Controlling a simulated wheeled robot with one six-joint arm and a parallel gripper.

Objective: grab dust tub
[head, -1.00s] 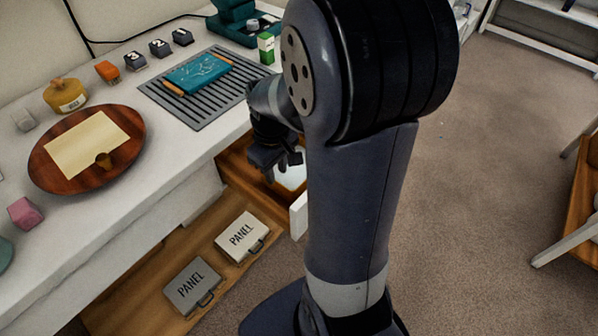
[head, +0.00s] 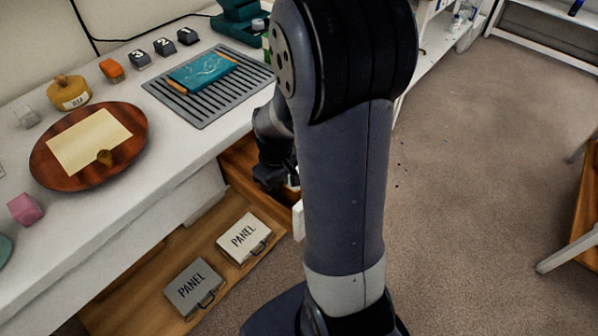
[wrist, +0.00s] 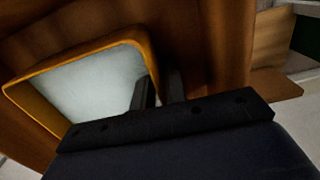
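The tub (wrist: 88,84) has an orange rim and pale grey-white contents; I take it for the dust tub. It lies inside an open wooden drawer, and the wrist view shows it tilted at the left. My gripper (wrist: 160,88) reaches down at its right wall. One finger is over the inside and the other outside, with the rim between them. A narrow gap shows between the fingers; whether they press on the wall cannot be told. In the head view my gripper (head: 276,178) is low in the drawer, and my arm hides most of the tub.
The drawer's wooden wall (wrist: 215,45) stands close to the fingers. A lower open drawer holds a grey panel case (head: 193,287) and a white one (head: 244,238). The worktop above carries a round wooden board (head: 60,178) and a slatted grey mat (head: 215,95).

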